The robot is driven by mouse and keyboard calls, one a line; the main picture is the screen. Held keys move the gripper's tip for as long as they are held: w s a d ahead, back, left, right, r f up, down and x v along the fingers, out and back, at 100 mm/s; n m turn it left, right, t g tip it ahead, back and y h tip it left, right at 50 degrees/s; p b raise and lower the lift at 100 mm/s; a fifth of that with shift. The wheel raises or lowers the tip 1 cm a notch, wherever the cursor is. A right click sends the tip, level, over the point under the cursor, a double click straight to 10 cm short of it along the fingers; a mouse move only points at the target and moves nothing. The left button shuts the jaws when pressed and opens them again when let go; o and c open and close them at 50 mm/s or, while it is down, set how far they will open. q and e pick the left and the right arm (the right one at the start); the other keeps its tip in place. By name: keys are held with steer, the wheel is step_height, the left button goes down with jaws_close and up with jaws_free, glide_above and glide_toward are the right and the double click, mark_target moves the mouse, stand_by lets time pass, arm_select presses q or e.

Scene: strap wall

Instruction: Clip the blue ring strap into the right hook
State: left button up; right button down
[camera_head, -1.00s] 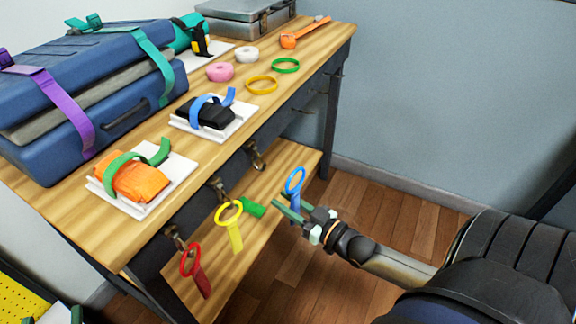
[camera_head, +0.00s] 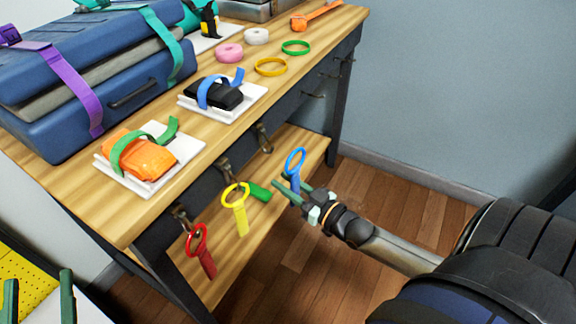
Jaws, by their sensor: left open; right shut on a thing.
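My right gripper (camera_head: 292,188) is shut on the blue ring strap (camera_head: 295,182). The strap's round ring stands above the fingers, with the flat tail below it between them. The right hook (camera_head: 263,138), a brass clip on the desk's front, is empty. The blue ring is to its right and slightly lower in the picture, apart from it. The red ring strap (camera_head: 207,263) hangs at the left hook (camera_head: 181,214). The yellow ring strap (camera_head: 241,218) hangs at the middle hook (camera_head: 224,169). My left gripper (camera_head: 39,297) is open and empty at the lower left corner.
The desk (camera_head: 73,200) carries a blue suitcase (camera_head: 60,120), two white trays with strapped bundles, and several rings and tape rolls. A green piece (camera_head: 258,191) shows beside the yellow strap, above the lower shelf (camera_head: 285,150). The floor right of the desk is clear.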

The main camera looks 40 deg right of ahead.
arm_select(q)
steer(key=s+d+r+m+t+h+b, duration=0.1)
steer(key=s+r+m+h+b, duration=0.4)
steer(key=s+r+h, duration=0.1)
steer(key=shift+s+d+r+m+t+h, duration=0.2)
steer(key=shift+r+m+t+h, duration=0.2)
steer(key=shift+r+h, duration=0.55)
arm_select(e)
steer(key=w+a+f, duration=0.2)
steer(key=w+a, duration=0.1)
steer(key=w, duration=0.3)
steer(key=shift+w+f, duration=0.4)
stand_by(0.8)
arm_select(q)
steer(key=shift+f, duration=0.1)
stand_by(0.5)
arm_select(e)
steer(key=c, duration=0.6)
jaws_free()
steer(key=shift+o, duration=0.2)
steer(key=shift+d, duration=0.1)
